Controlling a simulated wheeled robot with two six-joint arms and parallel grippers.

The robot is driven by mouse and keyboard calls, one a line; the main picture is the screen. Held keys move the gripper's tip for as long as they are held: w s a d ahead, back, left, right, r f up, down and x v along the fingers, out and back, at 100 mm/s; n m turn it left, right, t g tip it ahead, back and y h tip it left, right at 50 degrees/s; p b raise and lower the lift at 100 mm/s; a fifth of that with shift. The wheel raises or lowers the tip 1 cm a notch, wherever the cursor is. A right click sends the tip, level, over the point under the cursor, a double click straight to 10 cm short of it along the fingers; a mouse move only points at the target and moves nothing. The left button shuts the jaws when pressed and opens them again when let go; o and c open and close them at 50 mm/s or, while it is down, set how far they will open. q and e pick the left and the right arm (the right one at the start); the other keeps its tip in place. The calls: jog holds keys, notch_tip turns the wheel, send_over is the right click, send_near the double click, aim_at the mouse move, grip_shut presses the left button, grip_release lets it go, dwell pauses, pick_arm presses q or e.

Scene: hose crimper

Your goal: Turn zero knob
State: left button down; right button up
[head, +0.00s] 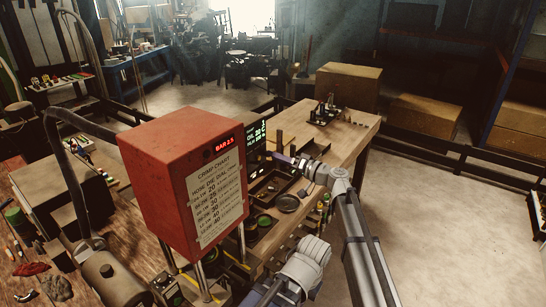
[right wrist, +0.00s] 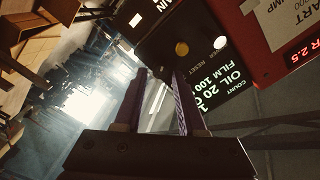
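My right gripper (head: 287,159) reaches in from the lower right in the head view, in front of the dark control panel (head: 258,147) beside the red crimper housing. In the right wrist view its two purple fingers (right wrist: 160,72) stand apart with nothing between them. I cannot tell which control is the zero knob. The fingers appear apart from both controls. My left gripper is not in view.
The red crimper housing (head: 165,170) carries a chart and a lit BAR 2.5 readout. A lit display (right wrist: 208,86) shows OIL 20 and FILM 100. The wooden bench (head: 350,135) holds trays and a round dark dish (head: 287,203). Cardboard boxes (head: 348,85) stand behind.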

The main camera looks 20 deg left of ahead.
jog(key=v, duration=0.6)
jog(key=s+d+f+g+h, duration=0.3)
jog(key=s+d+f+h, duration=0.5)
jog(key=s+d+f, duration=0.6)
jog(key=s+d+f+m+g+h, duration=0.1)
jog(key=s+d+f+h, duration=0.2)
jog(key=s+d, duration=0.25)
jog(key=s+d+f+m+g+h, duration=0.1)
jog(key=s+d+f+m+h, duration=0.1)
jog(key=s+d+h, duration=0.3)
jog(key=s+d+f+m+h, duration=0.1)
jog(key=s+d+f, duration=0.25)
jog(key=d, duration=0.35)
jog(key=s+a+f+n+b, duration=0.1)
jog(key=s+a+f+b, duration=0.2)
jog(key=f+b, duration=0.7)
jog(key=s+a+f+n+g+h+b, duration=0.1)
jog(key=s+a+f+n+b, duration=0.1)
jog(key=a+f+b, duration=0.5)
notch_tip(320, 180, down, 3)
jog(key=b, duration=0.3)
jog(key=shift+s+n+b, duration=0.3)
jog(key=shift+s+b, duration=0.05)
jog(key=shift+s, duration=0.05)
